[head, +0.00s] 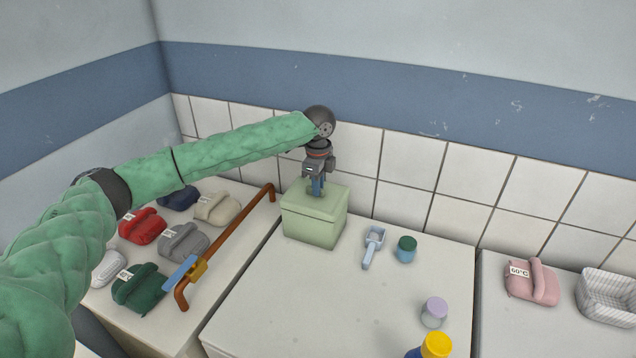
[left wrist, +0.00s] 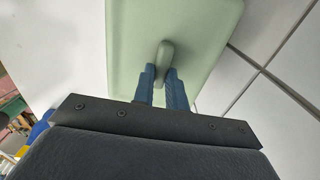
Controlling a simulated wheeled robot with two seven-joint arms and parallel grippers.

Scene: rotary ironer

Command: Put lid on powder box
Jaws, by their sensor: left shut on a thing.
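The powder box (head: 312,229) is pale green and stands at the back left of the middle table, near the tiled wall. Its pale green lid (head: 333,200) sits on top of the box and looks level; I cannot tell whether it is fully seated. My left gripper (head: 317,193) points down over the lid, with its blue fingers shut on the lid's knob. In the left wrist view, the two fingers (left wrist: 162,82) close around the knob, and the lid (left wrist: 195,20) spreads out beyond them. My right gripper is not in view.
A light blue scoop (head: 372,247) and a teal-lidded jar (head: 406,250) stand right of the box. A lilac-capped jar (head: 434,312) and a yellow-capped bottle (head: 436,346) are nearer. An orange rail (head: 232,240) runs left of the box.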

